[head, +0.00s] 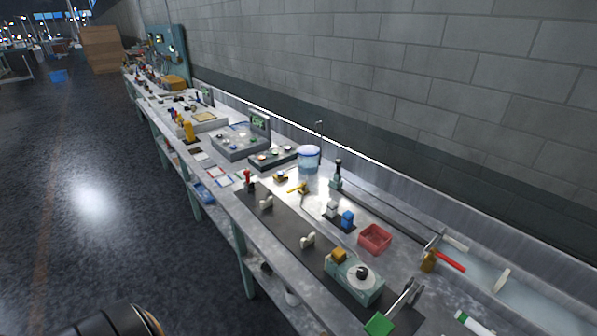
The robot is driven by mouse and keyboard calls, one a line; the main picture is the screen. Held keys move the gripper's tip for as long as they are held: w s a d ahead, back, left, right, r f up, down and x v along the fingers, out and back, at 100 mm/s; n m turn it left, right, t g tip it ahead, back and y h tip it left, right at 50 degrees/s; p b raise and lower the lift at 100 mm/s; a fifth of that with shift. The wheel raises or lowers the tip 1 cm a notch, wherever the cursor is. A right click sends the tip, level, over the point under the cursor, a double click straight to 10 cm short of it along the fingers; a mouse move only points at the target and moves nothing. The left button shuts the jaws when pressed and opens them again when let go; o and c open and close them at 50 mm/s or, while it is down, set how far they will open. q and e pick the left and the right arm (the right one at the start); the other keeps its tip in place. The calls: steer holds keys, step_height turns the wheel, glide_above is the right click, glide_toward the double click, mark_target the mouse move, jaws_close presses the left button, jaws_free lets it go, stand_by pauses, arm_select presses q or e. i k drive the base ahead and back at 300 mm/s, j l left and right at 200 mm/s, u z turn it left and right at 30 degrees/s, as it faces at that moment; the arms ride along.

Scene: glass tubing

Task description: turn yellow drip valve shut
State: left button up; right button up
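A small yellow piece with a cross-like handle (299,188) sits on the long workbench near the middle of the head view. It looks like the yellow drip valve, but it is too small to tell whether it is open or shut. Just behind it stands a clear, blue-topped container (308,158). A small yellow and dark part (280,176) lies to its left. Neither of my grippers is in view. Only a dark rounded part of my own body shows at the bottom left, well away from the bench top.
The workbench (240,190) runs along a grey block wall. Near the valve are a red lever (247,178), a blue block (347,218), a red tray (374,238) and a teal device (354,282). Open floor (100,210) lies left of the bench.

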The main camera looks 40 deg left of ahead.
mark_target(303, 185)
steer(key=u, duration=1.15)
